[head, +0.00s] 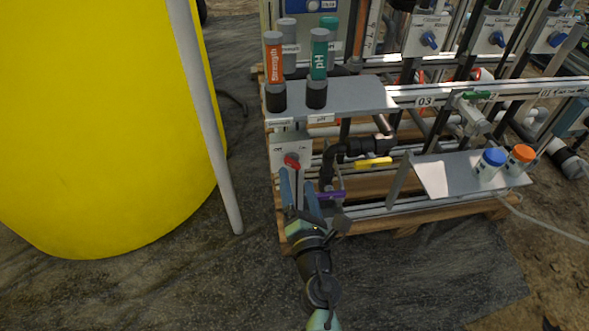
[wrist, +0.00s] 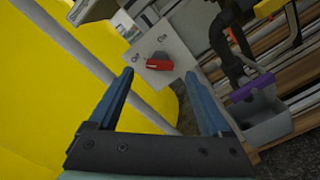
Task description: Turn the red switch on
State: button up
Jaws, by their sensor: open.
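The red switch (head: 292,161) sits on a light grey panel (head: 283,151) at the left end of the skid. In the wrist view the red switch (wrist: 159,65) is a short bar knob, lying nearly level in the picture. "Off" is printed to its upper left and "On" above it; its left end is nearer "Off". My gripper (head: 297,178) is open and empty, in front of and just below the panel. In the wrist view my gripper (wrist: 158,73) has one blue finger on either side of the knob's place in the picture, apparently short of touching it.
A large yellow tank (head: 100,120) and a slanted grey pole (head: 205,110) stand close on the left.

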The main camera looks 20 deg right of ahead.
aim_at(294, 166)
jog(key=shift+b+x, duration=0.4)
jog(key=shift+x, duration=2)
grip_shut()
